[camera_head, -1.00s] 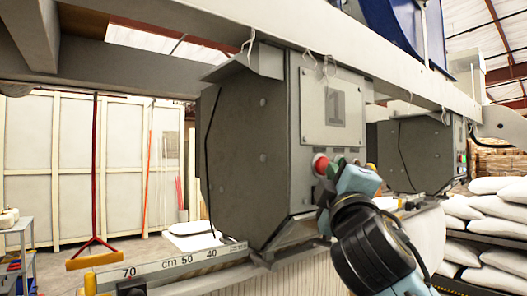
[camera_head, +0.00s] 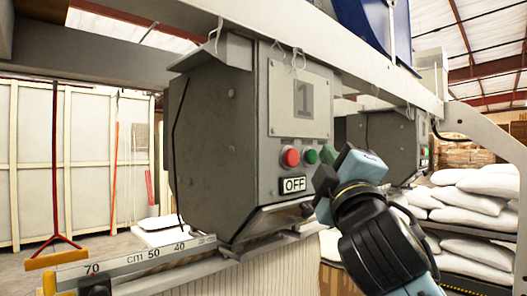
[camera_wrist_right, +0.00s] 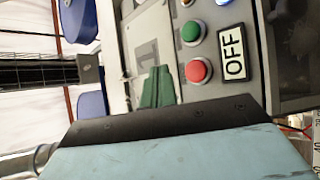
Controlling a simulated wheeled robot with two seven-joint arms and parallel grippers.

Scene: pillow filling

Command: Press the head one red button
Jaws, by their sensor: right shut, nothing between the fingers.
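The head one machine is a grey metal box (camera_head: 215,140) with a plate marked "1" (camera_head: 303,100). Its red button (camera_head: 290,157) sits left of a green button (camera_head: 311,156), above an OFF label (camera_head: 293,184). In the right wrist view the red button (camera_wrist_right: 198,70), green button (camera_wrist_right: 192,32) and OFF label (camera_wrist_right: 232,53) are all clear. My right gripper (camera_head: 328,155) is shut and empty, with green fingertips (camera_wrist_right: 158,87). In the head view it is just right of the green button, apart from the red one. My left gripper is not in view.
A second similar grey machine (camera_head: 388,145) stands behind to the right. White sacks (camera_head: 470,205) are stacked at the right. A ruler bar (camera_head: 150,258) runs below the box at the left. A white beam (camera_head: 340,65) crosses above.

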